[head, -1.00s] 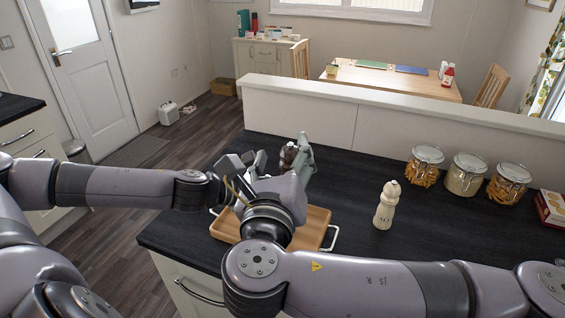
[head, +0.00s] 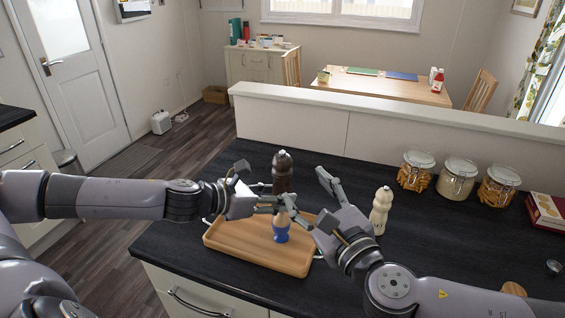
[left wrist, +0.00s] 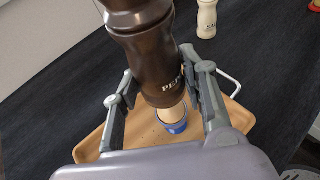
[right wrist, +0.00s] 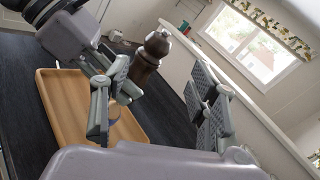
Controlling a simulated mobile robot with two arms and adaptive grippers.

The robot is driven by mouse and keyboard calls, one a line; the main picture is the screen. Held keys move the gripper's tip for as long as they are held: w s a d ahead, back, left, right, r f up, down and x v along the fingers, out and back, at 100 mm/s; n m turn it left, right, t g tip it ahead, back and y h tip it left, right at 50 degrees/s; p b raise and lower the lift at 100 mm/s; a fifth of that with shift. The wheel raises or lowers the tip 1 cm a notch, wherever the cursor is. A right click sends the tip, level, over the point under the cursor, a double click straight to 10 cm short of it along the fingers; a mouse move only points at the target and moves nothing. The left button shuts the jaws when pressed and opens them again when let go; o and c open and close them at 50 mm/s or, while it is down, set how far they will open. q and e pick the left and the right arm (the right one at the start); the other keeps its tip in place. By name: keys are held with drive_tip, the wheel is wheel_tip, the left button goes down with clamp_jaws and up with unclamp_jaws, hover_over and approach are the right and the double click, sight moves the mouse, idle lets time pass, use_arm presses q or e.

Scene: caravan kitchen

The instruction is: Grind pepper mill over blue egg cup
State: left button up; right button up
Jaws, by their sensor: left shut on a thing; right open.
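The dark brown pepper mill (head: 282,172) is upright over the wooden tray, lettered "PEP" in the left wrist view (left wrist: 150,60). My left gripper (head: 272,198) is shut on its lower body. Below it on the tray is the blue egg cup (head: 281,236) with a tan egg (head: 281,220) in it; the left wrist view shows the cup (left wrist: 175,127) just under the mill's base. The exact gap between mill and egg is hard to tell. My right gripper (head: 318,208) is open and empty, to the right of the mill, apart from it.
The wooden tray (head: 235,247) lies on the dark counter. A cream mill (head: 380,211) stands close right of my right gripper. Several glass jars (head: 457,178) and a red box (head: 546,212) stand farther right. A low wall (head: 290,122) bounds the counter's back.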

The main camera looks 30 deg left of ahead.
sight(288, 168)
drive_tip(key=x, duration=1.1)
drive_tip(key=shift+w+a+f, duration=0.15)
drive_tip(key=shift+a+f, duration=0.05)
drive_tip(key=shift+a, duration=0.2)
drive_tip(key=shift+c, duration=0.3)
drive_tip(key=c, duration=1.1)
